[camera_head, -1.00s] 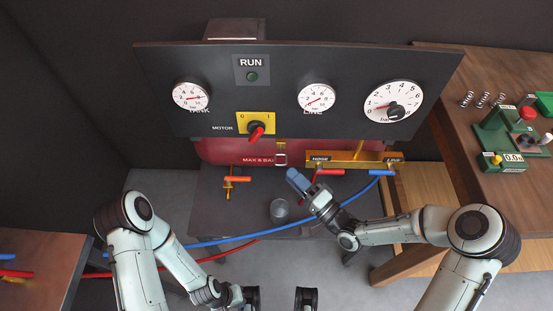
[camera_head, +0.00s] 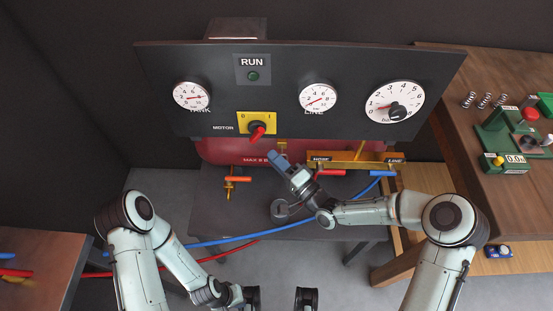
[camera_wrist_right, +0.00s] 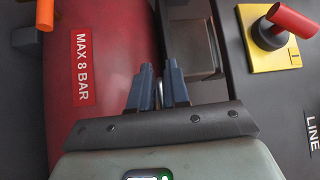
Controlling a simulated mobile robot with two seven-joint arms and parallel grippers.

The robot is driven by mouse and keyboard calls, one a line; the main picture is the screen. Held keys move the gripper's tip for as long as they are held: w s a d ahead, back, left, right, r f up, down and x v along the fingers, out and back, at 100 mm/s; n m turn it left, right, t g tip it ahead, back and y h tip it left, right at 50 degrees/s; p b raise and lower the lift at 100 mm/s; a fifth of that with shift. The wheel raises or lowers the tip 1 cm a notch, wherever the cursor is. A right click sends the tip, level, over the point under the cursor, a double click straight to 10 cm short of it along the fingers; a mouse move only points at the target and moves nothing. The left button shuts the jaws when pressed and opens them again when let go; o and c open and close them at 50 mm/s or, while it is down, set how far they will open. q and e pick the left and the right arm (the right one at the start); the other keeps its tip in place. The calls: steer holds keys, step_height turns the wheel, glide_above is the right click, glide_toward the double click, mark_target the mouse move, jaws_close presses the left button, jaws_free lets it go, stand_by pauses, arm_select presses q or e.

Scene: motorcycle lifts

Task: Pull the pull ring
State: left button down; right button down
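The pull ring showed a second ago as a pale ring below a brass fitting (camera_head: 283,146) at the front of the red tank. Now my right gripper (camera_head: 278,160) covers that spot in the head view, so the ring is hidden. In the right wrist view the two dark blue fingers (camera_wrist_right: 159,75) stand a narrow gap apart in front of the tank. I see no ring between them, and contact cannot be told. My left gripper (camera_head: 238,295) is low in the head view, far from the tank; its fingers are unclear.
The red tank (camera_wrist_right: 100,110) sits under a dark panel (camera_head: 290,75) with gauges and a red motor switch (camera_head: 257,132). An orange-handled valve (camera_head: 238,179) is left of my right gripper, a red-handled one (camera_head: 330,173) right. A workbench (camera_head: 450,110) stands at right.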

steer(key=shift+s+r, duration=0.1)
steer(key=shift+s, duration=0.4)
steer(key=shift+s+r, duration=0.15)
steer(key=shift+s, duration=0.1)
steer(key=c, duration=1.4)
jaws_free()
steer(key=shift+w, duration=0.15)
arm_select(q)
steer(key=shift+s+f, duration=0.15)
steer(key=shift+s, duration=0.1)
arm_select(e)
steer(key=shift+o, duration=0.6)
steer(key=shift+s+d, duration=0.2)
steer(key=shift+s, duration=0.05)
arm_select(q)
steer(key=shift+s+r, duration=0.1)
steer(key=shift+r, duration=0.1)
arm_select(e)
steer(key=v, duration=1.3)
